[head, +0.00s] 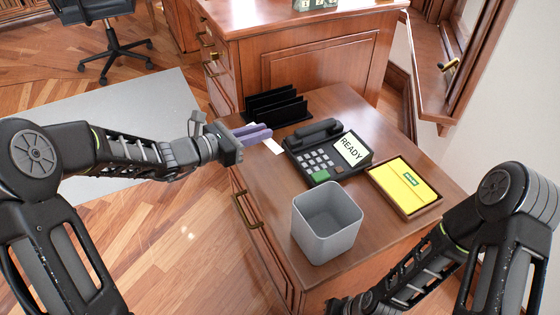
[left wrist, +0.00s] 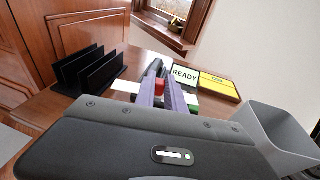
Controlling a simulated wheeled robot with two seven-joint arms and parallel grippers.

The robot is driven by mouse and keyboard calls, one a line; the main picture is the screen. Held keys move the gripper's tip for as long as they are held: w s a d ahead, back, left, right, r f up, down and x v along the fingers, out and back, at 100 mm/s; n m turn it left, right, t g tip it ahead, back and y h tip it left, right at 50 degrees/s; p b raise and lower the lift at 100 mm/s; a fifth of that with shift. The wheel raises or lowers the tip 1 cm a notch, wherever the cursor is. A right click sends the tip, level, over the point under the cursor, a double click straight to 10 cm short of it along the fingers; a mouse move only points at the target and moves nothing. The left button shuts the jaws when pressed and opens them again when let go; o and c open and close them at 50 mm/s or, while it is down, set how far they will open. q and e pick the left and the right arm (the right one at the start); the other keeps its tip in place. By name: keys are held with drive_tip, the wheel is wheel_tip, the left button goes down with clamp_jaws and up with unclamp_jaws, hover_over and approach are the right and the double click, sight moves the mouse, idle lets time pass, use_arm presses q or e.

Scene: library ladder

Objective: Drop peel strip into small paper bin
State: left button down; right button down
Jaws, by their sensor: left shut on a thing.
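The small grey paper bin (head: 308,235) stands upright at the near edge of the desk, and its visible inside looks empty. It also shows at the right of the left wrist view (left wrist: 272,140). My left gripper (head: 256,133) is over the desk's left edge, behind and left of the bin, with its purple fingers shut on the peel strip. A white strip (head: 272,146) shows beside the fingers, and also in the left wrist view (left wrist: 127,86). A small red piece (left wrist: 160,86) shows between the fingers; its link to the strip is unclear. My right gripper (head: 345,306) is mostly cut off at the bottom edge.
A black desk phone (head: 312,152) with a READY sign (head: 352,149) stands beyond the bin. A yellow pad in a wooden tray (head: 404,187) lies to the right. A black file rack (head: 275,106) stands behind my left gripper. Bare desk surrounds the bin.

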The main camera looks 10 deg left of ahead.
use_arm(q)
drive_tip(key=s+a+r+n+t+y, duration=0.2)
drive_tip(key=a+r+n+t+y, duration=0.2)
drive_tip(key=a+r+n+y, duration=0.1)
drive_tip(key=shift+s+a+r+n+y, duration=0.25)
drive_tip(key=shift+a+y, duration=0.2)
drive_tip(key=shift+y, duration=0.45)
drive_tip(key=shift+w+d, duration=0.1)
drive_tip(key=shift+w, duration=0.05)
